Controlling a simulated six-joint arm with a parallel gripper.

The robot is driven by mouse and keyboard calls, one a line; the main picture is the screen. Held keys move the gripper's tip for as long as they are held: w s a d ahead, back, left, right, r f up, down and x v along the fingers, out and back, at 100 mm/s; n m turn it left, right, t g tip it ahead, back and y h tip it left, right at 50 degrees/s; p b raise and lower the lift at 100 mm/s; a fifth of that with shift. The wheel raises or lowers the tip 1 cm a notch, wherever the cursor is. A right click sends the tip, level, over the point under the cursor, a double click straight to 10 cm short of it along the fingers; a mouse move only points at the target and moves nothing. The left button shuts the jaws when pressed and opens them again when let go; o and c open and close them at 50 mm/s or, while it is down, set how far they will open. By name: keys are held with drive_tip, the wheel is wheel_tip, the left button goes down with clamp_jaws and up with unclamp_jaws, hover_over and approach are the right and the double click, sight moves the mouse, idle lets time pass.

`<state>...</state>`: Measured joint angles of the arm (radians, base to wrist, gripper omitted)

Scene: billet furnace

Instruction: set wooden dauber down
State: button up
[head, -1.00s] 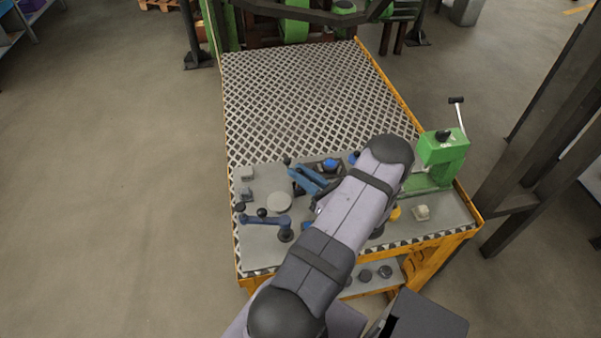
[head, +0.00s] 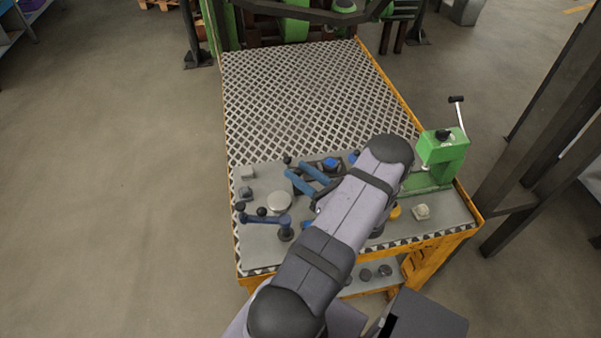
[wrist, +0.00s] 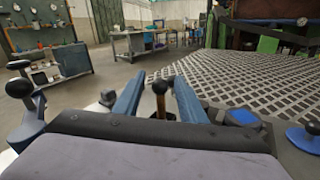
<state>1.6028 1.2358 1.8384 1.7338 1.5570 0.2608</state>
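The wooden dauber (wrist: 160,98) shows in the wrist view as an upright wooden handle with a dark rounded top. It stands between the two blue fingers of my gripper (wrist: 160,76), with a gap visible on each side. In the head view my gripper (head: 296,172) is open low over the grey plate (head: 258,258) at the near end of the table. A small dark knob (head: 287,160) shows just beyond the fingertips; I cannot tell if it is the dauber's top.
A blue lever with black knobs (head: 268,219) and a round pale disc (head: 279,202) lie left of my arm. A green hand press (head: 443,155) stands at the right edge. The diamond-patterned tabletop (head: 300,95) beyond is clear.

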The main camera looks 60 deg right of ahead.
drive_tip(key=s+b, duration=0.1)
drive_tip(key=s, duration=0.3)
drive_tip(key=s+a+b, duration=0.1)
drive_tip(key=s, duration=0.3)
drive_tip(key=s+a+b, duration=0.1)
drive_tip(key=s, duration=0.2)
drive_tip(key=shift+s+a, duration=0.2)
drive_tip(key=shift+s, duration=0.2)
drive_tip(key=shift+w+r, duration=0.1)
drive_tip(key=w+a+r+n+g+y, duration=0.45)
drive_tip(key=w+a+n, duration=0.4)
drive_tip(key=w, duration=0.35)
drive_tip(key=w+a+r+n+g+y, duration=0.35)
drive_tip(key=w+a+n+g, duration=0.25)
drive_tip(key=w+a+n, duration=0.45)
drive_tip(key=s+a+n+g+h+p, duration=0.1)
drive_tip(key=s+a+n+g+h, duration=0.1)
drive_tip(key=s+a+n, duration=0.4)
drive_tip(key=s+a+n+g+h+p, duration=0.1)
drive_tip(key=s+a+n+g, duration=0.4)
drive_tip(key=a+n, duration=0.7)
drive_tip(key=s+n+h, duration=0.1)
drive_tip(key=n, duration=0.2)
drive_tip(key=shift+s+f+n+h+p, duration=0.2)
drive_tip(key=shift+f+n+h+p, duration=0.1)
drive_tip(key=shift+p, duration=0.05)
